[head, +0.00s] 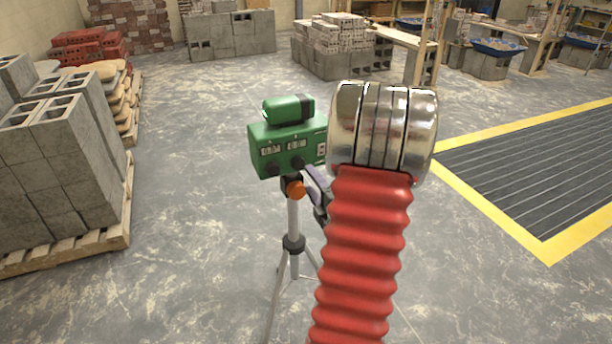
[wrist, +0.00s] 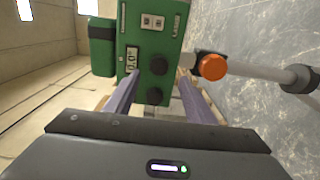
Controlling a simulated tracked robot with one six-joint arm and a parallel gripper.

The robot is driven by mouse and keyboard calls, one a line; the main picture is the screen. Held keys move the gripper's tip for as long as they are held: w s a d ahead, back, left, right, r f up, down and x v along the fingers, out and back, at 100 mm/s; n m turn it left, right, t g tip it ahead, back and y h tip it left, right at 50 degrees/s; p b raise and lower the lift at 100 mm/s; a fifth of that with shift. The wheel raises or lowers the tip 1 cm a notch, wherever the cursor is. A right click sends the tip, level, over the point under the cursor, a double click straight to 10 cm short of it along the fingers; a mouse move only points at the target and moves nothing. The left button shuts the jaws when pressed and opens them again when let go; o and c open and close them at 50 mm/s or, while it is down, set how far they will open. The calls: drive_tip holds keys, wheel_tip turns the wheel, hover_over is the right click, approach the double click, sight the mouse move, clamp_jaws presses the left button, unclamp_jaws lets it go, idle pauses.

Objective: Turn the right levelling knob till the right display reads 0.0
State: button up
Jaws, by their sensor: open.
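The green levelling instrument (head: 262,135) stands on a tripod (head: 294,225). Its left display (head: 270,151) and right display (head: 296,144) sit above the left knob (head: 272,169) and right knob (head: 298,163). In the wrist view, turned sideways, the right display (wrist: 132,58) seems to read 0.0, though its digits are small. The left display is hidden there. My gripper (wrist: 158,74) is open, its purple fingers on either side of the dark right knob (wrist: 157,66); I cannot tell whether they touch it. The left knob (wrist: 154,96) lies nearer between the fingers.
An orange tripod knob (wrist: 212,66) is close to my finger on the right. A pallet of grey blocks (head: 60,170) stands at left. A yellow-edged floor grating (head: 545,170) lies at right. The floor around the tripod is clear.

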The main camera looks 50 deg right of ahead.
drive_tip(key=v, duration=0.6)
drive_tip(key=shift+w+a, duration=0.1)
